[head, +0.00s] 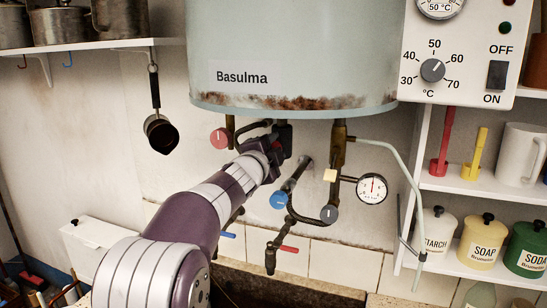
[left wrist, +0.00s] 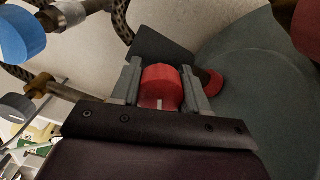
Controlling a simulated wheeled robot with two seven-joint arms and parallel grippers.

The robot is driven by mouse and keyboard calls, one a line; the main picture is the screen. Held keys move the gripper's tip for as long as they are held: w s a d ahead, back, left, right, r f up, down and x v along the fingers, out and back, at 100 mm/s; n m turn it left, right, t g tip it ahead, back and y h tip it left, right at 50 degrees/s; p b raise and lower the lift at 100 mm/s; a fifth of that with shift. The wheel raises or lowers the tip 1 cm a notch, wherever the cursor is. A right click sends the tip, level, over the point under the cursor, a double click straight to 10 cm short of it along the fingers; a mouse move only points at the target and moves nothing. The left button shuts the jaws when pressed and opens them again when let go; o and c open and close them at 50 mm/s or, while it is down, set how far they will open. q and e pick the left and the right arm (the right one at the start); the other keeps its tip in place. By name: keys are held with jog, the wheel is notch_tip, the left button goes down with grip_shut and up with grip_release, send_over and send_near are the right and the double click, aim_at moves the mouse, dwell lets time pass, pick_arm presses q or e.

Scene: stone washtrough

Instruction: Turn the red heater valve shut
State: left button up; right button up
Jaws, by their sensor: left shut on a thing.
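My left gripper (head: 280,142) reaches up to the pipes beneath the grey heater tank. In the left wrist view its two grey jaws (left wrist: 160,88) are shut on the sides of a red valve knob (left wrist: 161,84). A short pale mark shows on the knob's near face. In the head view the gripper hides nearly all of this knob, so its turn cannot be read there. My right gripper is in neither view.
A round red knob (head: 219,137) hangs left of my gripper. A blue knob (head: 278,200), a grey knob (head: 329,214) and a pressure gauge (head: 372,188) sit to the right. The tank (head: 300,60) is close above; a shelf (head: 480,187) stands at right.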

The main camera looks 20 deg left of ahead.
pick_arm(q)
jog(key=m+b, duration=0.2)
jog(key=m, duration=0.3)
jog(key=shift+r, duration=0.2)
jog(key=shift+m, duration=0.3)
jog(key=o, duration=1.1)
jog(key=shift+c, duration=0.2)
jog(key=shift+s+d, duration=0.1)
jog(key=shift+f, duration=0.1)
jog(key=shift+s, duration=0.15)
jog(key=s+b, duration=0.1)
jog(key=s, duration=1.1)
jog(key=shift+s+d+b, duration=0.2)
jog(key=shift+d+b, duration=0.15)
